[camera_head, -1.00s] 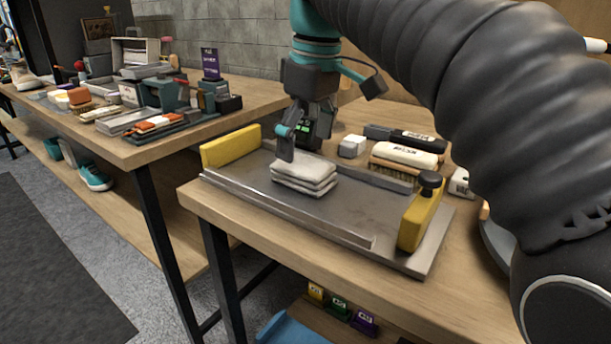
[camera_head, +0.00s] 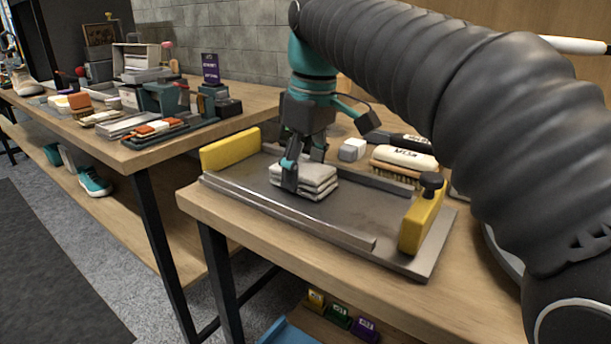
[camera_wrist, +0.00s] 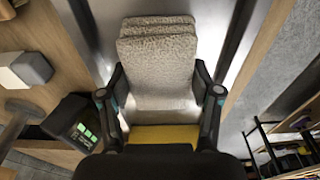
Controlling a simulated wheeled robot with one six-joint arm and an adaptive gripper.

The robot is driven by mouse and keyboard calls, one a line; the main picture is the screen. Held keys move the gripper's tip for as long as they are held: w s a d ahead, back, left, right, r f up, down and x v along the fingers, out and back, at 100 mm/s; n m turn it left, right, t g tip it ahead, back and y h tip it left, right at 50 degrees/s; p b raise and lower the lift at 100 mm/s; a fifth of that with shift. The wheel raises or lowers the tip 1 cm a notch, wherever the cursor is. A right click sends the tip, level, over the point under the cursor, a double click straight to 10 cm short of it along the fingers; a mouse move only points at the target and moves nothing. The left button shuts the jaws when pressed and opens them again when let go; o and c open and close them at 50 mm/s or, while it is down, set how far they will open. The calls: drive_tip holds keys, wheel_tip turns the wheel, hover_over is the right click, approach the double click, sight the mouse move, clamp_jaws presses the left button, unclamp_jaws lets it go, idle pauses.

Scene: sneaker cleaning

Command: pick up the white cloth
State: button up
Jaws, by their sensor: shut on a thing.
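The white cloth (camera_head: 318,181) is a folded, layered stack lying on the grey metal tray (camera_head: 345,215) of the near table. My gripper (camera_head: 299,174) is lowered over the left part of the cloth, with one finger in front of it. In the wrist view the cloth (camera_wrist: 158,70) stretches between the two fingers of my gripper (camera_wrist: 161,100), which press at its sides. The gripper is shut on the cloth. The far finger is partly hidden in the head view. The cloth still appears to rest at tray level.
Yellow blocks (camera_head: 230,149) and (camera_head: 421,220) stand at the tray's two ends. Behind it are a white-topped brush (camera_head: 405,160) and a small white-grey block (camera_head: 352,150). A second table (camera_head: 225,122) at left holds many items. The tray's right half is clear.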

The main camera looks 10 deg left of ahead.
sight(303, 167)
drive_tip(key=shift+r, duration=0.1)
wheel_tip(303, 167, up, 4)
drive_tip(key=shift+a+r+p, duration=0.1)
drive_tip(key=shift+r+p, duration=0.1)
drive_tip(key=shift+p, duration=0.55)
drive_tip(key=d+r, duration=0.2)
drive_tip(key=d, duration=0.2)
drive_tip(key=w+d+r, duration=0.1)
drive_tip(key=d+r, duration=0.1)
drive_tip(key=d, duration=0.1)
drive_tip(key=w+d+r+p, duration=0.1)
drive_tip(key=d+r, duration=0.1)
drive_tip(key=d, duration=0.2)
drive_tip(key=shift+w+d+r, duration=0.1)
drive_tip(key=shift+d+r, duration=0.1)
drive_tip(key=shift+d, duration=0.1)
